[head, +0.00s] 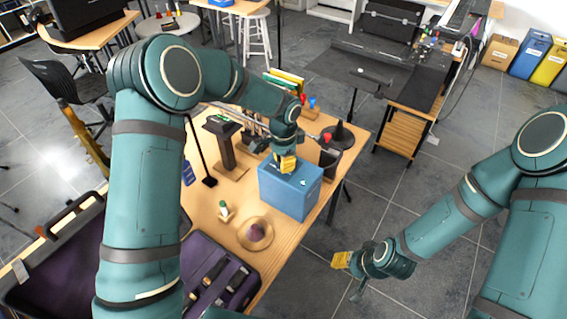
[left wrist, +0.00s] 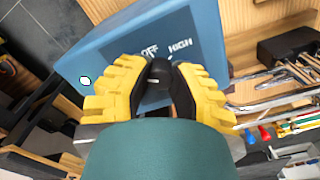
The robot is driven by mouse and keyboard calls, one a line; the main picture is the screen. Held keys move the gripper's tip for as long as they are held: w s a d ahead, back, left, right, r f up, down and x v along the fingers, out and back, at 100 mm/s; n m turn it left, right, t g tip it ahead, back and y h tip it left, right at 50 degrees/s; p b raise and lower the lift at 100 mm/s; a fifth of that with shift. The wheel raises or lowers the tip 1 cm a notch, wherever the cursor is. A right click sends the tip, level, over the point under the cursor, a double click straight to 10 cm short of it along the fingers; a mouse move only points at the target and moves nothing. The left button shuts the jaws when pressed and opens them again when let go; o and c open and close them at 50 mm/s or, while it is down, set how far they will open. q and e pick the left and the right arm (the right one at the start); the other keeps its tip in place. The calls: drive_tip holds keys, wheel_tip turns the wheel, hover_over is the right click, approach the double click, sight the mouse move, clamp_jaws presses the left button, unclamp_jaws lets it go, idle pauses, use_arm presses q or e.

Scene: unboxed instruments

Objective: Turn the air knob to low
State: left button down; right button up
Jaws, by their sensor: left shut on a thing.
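The blue box (head: 291,190) stands near the right edge of the wooden table. In the left wrist view its face (left wrist: 110,50) carries the printed words OFF and HIGH. The black air knob (left wrist: 158,70) sits below these words. My left gripper (head: 287,163) is at the top of the box, its yellow fingers shut around the knob; the left wrist view shows the grip close up (left wrist: 159,76). The knob's pointer and any LOW mark are hidden.
A brass dish (head: 255,234) and a small green-topped figure (head: 224,211) stand in front of the box. A dark stand (head: 224,150) is to its left. An open purple-lined case (head: 208,258) lies at the front.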

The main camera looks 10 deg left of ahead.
use_arm(q)
drive_tip(key=shift+n, duration=0.5)
drive_tip(key=c, duration=0.8)
unclamp_jaws()
drive_tip(key=shift+o, duration=0.2)
drive_tip(key=shift+r, duration=0.1)
wheel_tip(320, 180, up, 12)
